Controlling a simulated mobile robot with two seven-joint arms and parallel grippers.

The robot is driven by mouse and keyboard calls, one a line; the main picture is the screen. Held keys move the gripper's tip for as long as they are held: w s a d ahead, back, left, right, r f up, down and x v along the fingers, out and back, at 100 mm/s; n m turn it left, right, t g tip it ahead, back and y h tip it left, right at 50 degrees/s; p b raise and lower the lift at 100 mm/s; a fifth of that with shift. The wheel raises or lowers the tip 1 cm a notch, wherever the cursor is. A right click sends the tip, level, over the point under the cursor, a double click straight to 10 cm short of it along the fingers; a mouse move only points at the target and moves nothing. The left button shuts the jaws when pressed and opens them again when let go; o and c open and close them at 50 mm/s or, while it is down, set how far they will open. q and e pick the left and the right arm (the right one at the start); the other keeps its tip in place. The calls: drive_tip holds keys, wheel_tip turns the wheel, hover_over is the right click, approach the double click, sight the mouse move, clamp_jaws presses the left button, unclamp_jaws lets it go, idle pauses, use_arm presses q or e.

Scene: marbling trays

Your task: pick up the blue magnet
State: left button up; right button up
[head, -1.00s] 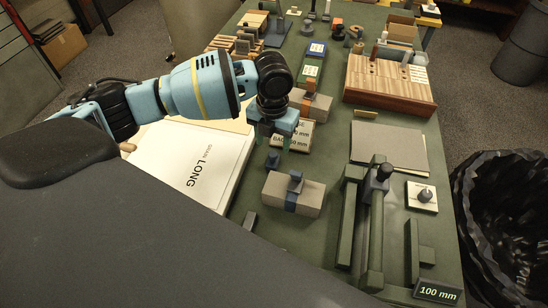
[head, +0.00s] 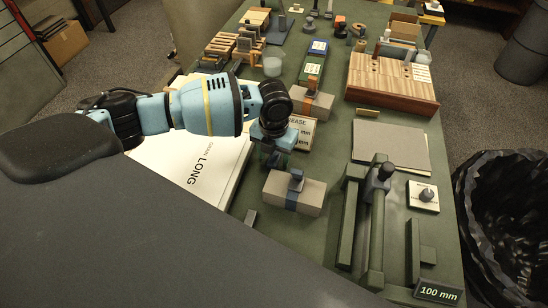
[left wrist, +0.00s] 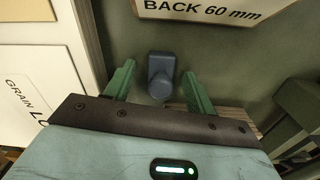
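My right gripper is in neither view.
A white board marked "GRAIN LONG" (head: 196,168) lies left of the gripper. A "BACK 60 mm" sign (left wrist: 205,8) stands close beyond the magnet. A green rail fixture (head: 376,220) and a grey sheet (head: 390,145) are to the right.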

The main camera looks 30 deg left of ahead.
use_arm(q)
drive_tip(key=c, duration=1.1)
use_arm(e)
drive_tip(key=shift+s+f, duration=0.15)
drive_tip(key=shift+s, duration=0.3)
